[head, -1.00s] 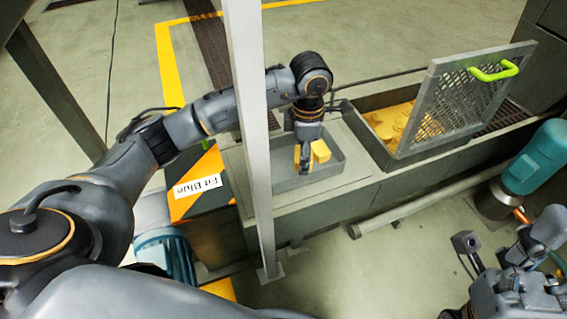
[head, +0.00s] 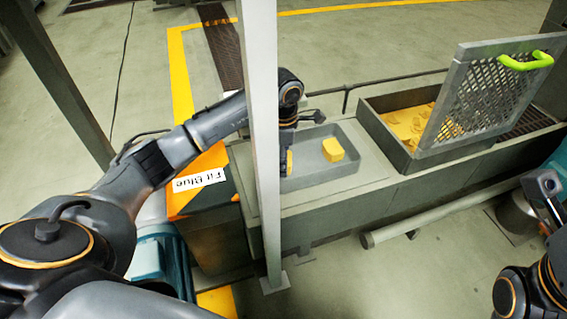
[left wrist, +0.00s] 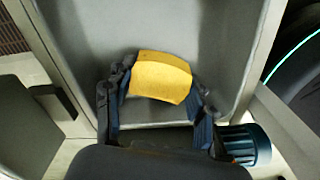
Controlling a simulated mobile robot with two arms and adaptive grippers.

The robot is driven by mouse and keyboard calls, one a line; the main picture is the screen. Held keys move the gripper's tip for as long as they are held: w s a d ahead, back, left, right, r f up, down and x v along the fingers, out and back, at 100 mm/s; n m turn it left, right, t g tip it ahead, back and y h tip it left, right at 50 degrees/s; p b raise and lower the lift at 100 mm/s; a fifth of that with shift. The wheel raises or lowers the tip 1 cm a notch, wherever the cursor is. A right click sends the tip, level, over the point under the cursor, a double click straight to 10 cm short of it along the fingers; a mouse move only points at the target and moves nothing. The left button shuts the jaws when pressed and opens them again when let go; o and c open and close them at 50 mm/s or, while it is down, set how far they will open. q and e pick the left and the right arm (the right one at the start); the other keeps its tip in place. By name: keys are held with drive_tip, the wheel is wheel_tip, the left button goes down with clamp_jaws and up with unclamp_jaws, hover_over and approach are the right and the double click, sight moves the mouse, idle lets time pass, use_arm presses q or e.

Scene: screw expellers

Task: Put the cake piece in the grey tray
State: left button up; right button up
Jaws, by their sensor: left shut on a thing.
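The yellow cake piece (head: 333,149) shows within the walls of the grey tray (head: 356,172), right of the visible part of my left gripper. My left gripper (head: 288,162) is partly hidden by the upright post. In the left wrist view, the cake piece (left wrist: 160,78) lies between the two fingertips of my left gripper (left wrist: 161,84), which is shut on it over the tray's grey floor (left wrist: 200,25). I cannot tell whether the piece touches the floor. Part of my right gripper (head: 548,190) shows at the right edge; its fingers are unclear.
A grey upright post (head: 262,60) stands in front of the tray's left end. Right of the tray is a bin (head: 372,128) with yellow pieces, its mesh lid (head: 480,95) raised with a green handle (head: 525,62). An orange-striped box (head: 205,205) stands at left.

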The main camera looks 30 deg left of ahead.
use_arm(q)
drive_tip(key=shift+r, duration=0.1)
drive_tip(key=shift+f, duration=0.2)
drive_tip(key=o, duration=1.1)
drive_tip(key=shift+o, duration=0.2)
